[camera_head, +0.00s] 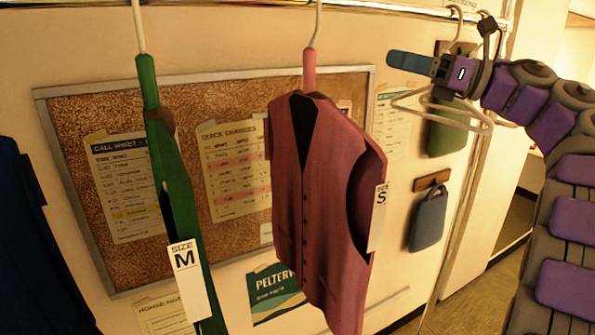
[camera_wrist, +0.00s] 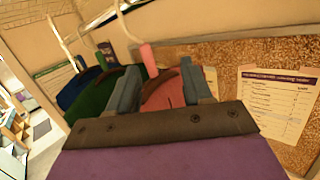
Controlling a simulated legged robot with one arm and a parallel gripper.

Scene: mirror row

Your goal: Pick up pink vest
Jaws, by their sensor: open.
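The pink vest (camera_head: 320,195) hangs from the rail near the middle of the head view, with a size S tag (camera_head: 380,217) on its right side. A pink sleeve (camera_head: 309,70) covers its hanger's neck. My gripper (camera_head: 412,63) is at the upper right, pointing left, apart from the vest in the picture. In the wrist view my gripper (camera_wrist: 161,82) is open, its two grey-blue fingers spread. The vest (camera_wrist: 163,97) shows between and beyond them, with its pink sleeve (camera_wrist: 149,60) above. The vest's lower part is hidden there by my gripper.
A green garment (camera_head: 178,190) with a size M tag hangs left of the vest, and a dark blue garment (camera_head: 35,250) further left. Empty white hangers (camera_head: 445,110) hang near my gripper. A corkboard (camera_head: 230,100) with papers is on the wall behind.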

